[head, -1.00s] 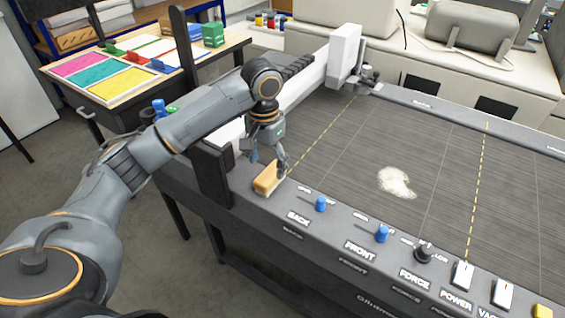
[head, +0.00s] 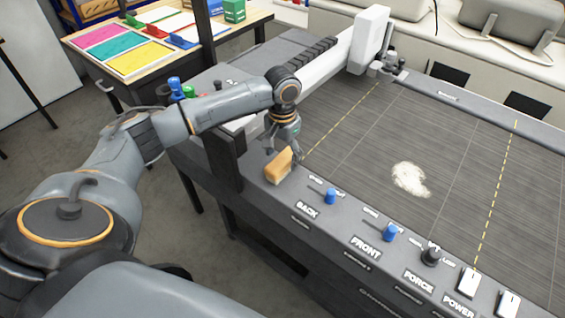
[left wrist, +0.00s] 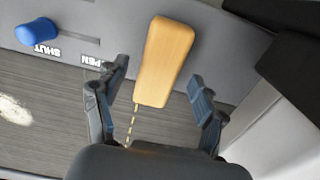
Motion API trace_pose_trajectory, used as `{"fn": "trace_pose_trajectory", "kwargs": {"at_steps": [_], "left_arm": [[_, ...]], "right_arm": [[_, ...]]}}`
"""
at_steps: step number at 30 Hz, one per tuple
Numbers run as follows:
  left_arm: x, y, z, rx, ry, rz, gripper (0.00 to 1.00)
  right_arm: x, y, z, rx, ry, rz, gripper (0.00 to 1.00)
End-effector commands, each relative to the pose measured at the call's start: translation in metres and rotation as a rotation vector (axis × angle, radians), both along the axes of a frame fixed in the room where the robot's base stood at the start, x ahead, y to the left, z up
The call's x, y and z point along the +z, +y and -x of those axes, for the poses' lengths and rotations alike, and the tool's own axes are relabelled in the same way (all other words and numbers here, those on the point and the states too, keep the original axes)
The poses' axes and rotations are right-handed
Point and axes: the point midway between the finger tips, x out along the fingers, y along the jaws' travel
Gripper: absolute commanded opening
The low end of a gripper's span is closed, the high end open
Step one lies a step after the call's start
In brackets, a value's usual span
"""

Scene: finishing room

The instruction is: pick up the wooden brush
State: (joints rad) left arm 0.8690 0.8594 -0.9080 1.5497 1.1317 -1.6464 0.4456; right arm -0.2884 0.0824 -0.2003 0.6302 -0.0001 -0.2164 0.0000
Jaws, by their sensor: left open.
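The wooden brush (head: 281,165) is a light tan block on the machine's dark front ledge, left of the BACK knob. In the left wrist view the brush (left wrist: 165,60) points lengthwise toward my left gripper (left wrist: 155,105). The fingers are spread, one on each side of its near end, with gaps showing. In the head view my left gripper (head: 284,152) is just above and behind the brush, and partly overlaps its outline. Its jaws are open and empty. The brush's underside is hidden. My right gripper is not in view.
The dark machine bed (head: 370,135) holds a pale powder patch (head: 410,180). Blue knobs (head: 331,196) and switches line the front ledge. A dark post (head: 222,160) stands left of the brush. A white beam (head: 340,62) crosses behind. A table with coloured panels (head: 140,58) is at the back left.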

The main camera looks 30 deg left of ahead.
Motion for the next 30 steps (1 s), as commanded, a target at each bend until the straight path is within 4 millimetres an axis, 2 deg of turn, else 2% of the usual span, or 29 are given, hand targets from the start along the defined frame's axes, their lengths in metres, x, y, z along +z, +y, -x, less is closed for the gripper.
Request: {"fn": "trace_pose_trajectory", "kwargs": {"at_steps": [2,6,12,15,17,24,25,30], "left_arm": [[-0.010,-0.001,0.002,0.000,0.005,0.000,0.70],[-0.030,-0.002,0.002,-0.001,0.002,0.000,0.70],[-0.036,-0.001,0.001,-0.001,-0.001,0.000,0.70],[-0.036,-0.001,0.001,-0.001,-0.001,0.000,0.70],[-0.036,-0.001,0.001,-0.001,0.000,0.000,0.60],[-0.036,-0.001,0.001,-0.001,0.000,0.000,0.11],[-0.036,-0.001,0.001,-0.001,0.000,0.000,0.07],[-0.036,-0.001,0.001,-0.001,-0.001,0.000,0.07]], "right_arm": [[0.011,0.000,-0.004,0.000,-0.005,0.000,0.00],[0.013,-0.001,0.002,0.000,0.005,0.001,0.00],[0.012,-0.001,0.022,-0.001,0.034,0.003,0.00],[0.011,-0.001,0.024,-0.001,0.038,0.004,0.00],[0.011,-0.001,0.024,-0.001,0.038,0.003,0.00],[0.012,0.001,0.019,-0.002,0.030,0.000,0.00],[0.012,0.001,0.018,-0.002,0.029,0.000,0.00],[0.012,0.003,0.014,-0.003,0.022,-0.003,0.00]]}}
